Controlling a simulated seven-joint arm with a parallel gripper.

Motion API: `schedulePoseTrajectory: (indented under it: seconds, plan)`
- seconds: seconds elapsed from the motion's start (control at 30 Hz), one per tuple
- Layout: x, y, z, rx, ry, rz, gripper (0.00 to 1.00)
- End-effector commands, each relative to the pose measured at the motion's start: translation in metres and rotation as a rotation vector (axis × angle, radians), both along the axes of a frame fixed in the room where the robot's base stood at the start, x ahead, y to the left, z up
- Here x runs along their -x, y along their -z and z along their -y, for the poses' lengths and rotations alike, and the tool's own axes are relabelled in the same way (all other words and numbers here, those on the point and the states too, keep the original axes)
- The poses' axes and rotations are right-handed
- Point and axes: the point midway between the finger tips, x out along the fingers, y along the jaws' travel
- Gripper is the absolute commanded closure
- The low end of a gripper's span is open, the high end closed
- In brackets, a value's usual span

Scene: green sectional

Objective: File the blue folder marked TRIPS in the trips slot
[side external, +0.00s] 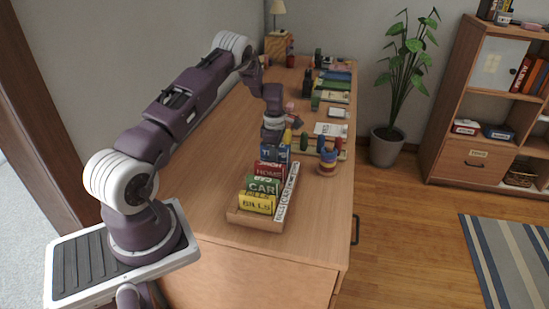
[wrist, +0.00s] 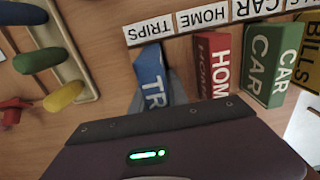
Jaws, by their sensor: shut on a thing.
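The blue TRIPS folder (side external: 281,153) is at the far end of the wooden file rack (side external: 236,217), behind the red HOME folder (side external: 268,171). My gripper (side external: 274,138) is above it, shut on it. In the wrist view the blue folder (wrist: 150,76) shows a partial "TR" and stands at a slant beside the TRIPS label (wrist: 150,31) on the rack's label strip. A grey finger (wrist: 178,88) shows beside it. My gripper body covers the folder's near part. I cannot tell whether its bottom edge touches the rack floor.
The green CAR folder (side external: 263,186) and yellow BILLS folder (side external: 257,203) stand in the nearer slots. A ringed toy (side external: 327,162) is right of the rack. A tray of coloured pegs (wrist: 62,52) lies close by. The desk's near left is clear.

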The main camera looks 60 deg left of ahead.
Motion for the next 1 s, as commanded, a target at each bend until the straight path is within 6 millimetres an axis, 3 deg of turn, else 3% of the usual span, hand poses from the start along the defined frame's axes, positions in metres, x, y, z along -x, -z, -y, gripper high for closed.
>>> schedulePoseTrajectory:
  seconds: [0.03, 0.2, 0.23, 0.33, 0.6, 0.67, 1.0]
  plan:
    - [0.005, 0.022, 0.005, 0.001, 0.002, -0.011, 1.0]
    - [0.004, 0.023, 0.006, 0.003, 0.002, -0.011, 1.0]
    - [0.004, 0.023, 0.006, 0.003, 0.002, -0.011, 0.76]
    - [0.004, 0.023, 0.007, 0.004, 0.002, -0.011, 0.57]
    - [0.004, 0.021, 0.008, 0.005, 0.002, -0.009, 0.55]
    - [0.003, 0.014, 0.007, 0.003, 0.003, -0.006, 0.55]
    - [0.004, -0.062, 0.004, -0.003, 0.002, 0.007, 0.55]
